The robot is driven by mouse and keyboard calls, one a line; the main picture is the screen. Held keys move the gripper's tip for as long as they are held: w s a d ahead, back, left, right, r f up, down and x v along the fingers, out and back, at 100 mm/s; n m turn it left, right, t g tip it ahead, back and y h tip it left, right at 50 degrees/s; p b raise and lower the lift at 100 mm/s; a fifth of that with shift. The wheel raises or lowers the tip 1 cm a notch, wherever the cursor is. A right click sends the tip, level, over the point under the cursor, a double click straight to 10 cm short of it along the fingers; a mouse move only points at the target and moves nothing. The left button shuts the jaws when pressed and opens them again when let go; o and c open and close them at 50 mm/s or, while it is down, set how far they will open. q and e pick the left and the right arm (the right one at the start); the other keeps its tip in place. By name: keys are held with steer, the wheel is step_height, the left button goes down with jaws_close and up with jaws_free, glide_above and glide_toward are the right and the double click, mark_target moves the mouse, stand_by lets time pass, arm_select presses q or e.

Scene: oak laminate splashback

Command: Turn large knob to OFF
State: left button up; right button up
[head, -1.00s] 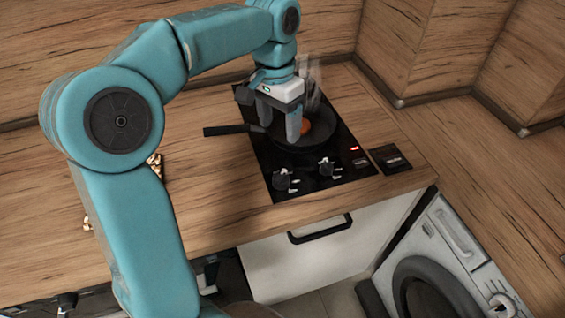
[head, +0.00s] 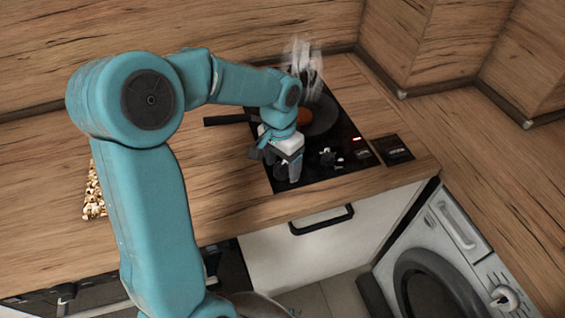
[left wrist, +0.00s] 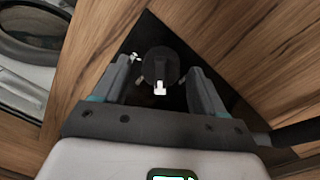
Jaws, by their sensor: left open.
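My left gripper (head: 288,176) is over the left knob on the front of the black cooktop, and hides most of that knob in the head view. In the left wrist view, a dark round knob (left wrist: 160,65) with a white pointer mark sits between the open fingers of the gripper (left wrist: 160,80). The mark is toward the palm side of the picture. I see no clear contact between fingers and knob. A second knob (head: 328,156) stands to the right. Which knob is larger is hard to tell. My right gripper is not in view.
A dark pan (head: 318,117) with orange food (head: 304,117) and rising steam stands behind the knobs. A red light (head: 357,139) glows on the cooktop (head: 330,172). Popcorn-like pieces (head: 94,195) lie on the wooden counter (head: 220,185). A washing machine (head: 450,255) is at lower right.

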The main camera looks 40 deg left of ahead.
arm_select(q)
steer(key=shift+a+f, duration=0.1)
steer(key=shift+f, duration=0.05)
steer(key=c, duration=1.1)
steer(key=shift+o, duration=0.2)
steer(key=shift+n, duration=0.3)
steer(key=n+b, duration=0.2)
steer(key=n, duration=0.2)
steer(key=n+b, duration=0.1)
steer(key=n, duration=0.4)
steer(key=shift+n, duration=0.3)
steer(key=o, duration=1.1)
steer(key=shift+s, duration=0.1)
steer(key=shift+c, duration=0.2)
